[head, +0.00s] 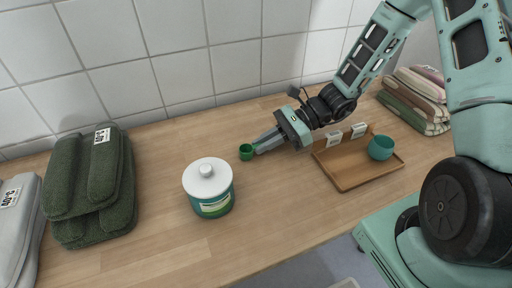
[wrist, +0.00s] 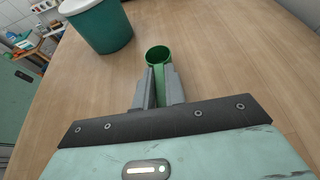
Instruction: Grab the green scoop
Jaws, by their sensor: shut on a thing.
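The green scoop (head: 246,152) is a small round cup with a handle, at the tip of my gripper (head: 262,146) in the head view. In the wrist view the scoop's cup (wrist: 158,54) sticks out past the fingertips, with its open top showing. Its green handle lies between the two grey fingers of my gripper (wrist: 160,82), which are shut on it. The scoop is over the wooden counter; I cannot tell whether it touches the surface.
A teal canister (head: 210,202) with a white lid stands just left of the scoop. A wooden tray (head: 344,182) with a teal cup (head: 380,148) and small labelled items is at the right. Dark green towels (head: 88,190) are at the left. Tiled wall behind. Counter between towels and canister is clear.

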